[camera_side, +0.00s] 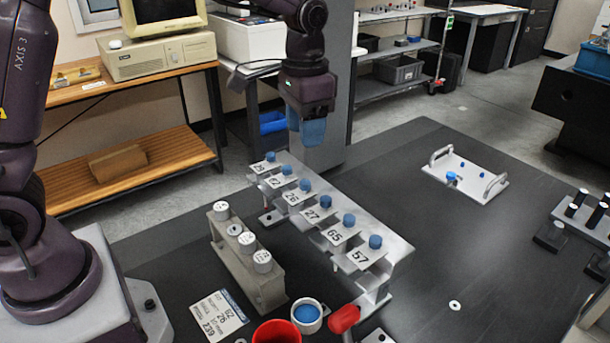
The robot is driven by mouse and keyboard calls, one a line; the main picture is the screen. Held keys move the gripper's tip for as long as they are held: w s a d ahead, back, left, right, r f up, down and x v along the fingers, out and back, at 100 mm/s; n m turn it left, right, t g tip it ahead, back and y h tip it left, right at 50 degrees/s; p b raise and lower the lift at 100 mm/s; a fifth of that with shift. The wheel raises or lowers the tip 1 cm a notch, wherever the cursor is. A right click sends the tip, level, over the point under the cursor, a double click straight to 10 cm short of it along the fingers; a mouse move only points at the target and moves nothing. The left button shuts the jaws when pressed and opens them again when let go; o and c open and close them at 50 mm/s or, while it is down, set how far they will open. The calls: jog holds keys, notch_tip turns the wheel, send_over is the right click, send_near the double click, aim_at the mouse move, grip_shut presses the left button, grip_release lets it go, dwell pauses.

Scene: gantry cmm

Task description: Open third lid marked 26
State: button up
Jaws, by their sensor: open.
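A light grey metal rack (398,252) stands on the dark table with a row of numbered lids, each with a blue knob. The lid marked 26 (293,198) is third from the far left end and lies flat like its neighbours. Its blue knob (305,185) is uncovered. My gripper (307,138) points down above the far end of the rack, apart from the lids. Its blue fingers are open, with nothing seen between them.
A smaller rack (262,292) with white-capped cylinders stands left of the lids. A label card (219,314), a red cup (277,333), a blue-filled round dish (307,315) and a red-handled item (344,318) lie in front. A handled plate (464,178) sits right; table between is clear.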

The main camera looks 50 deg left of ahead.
aim_at(305, 182)
notch_tip(305, 182, down, 10)
dwell(0.3)
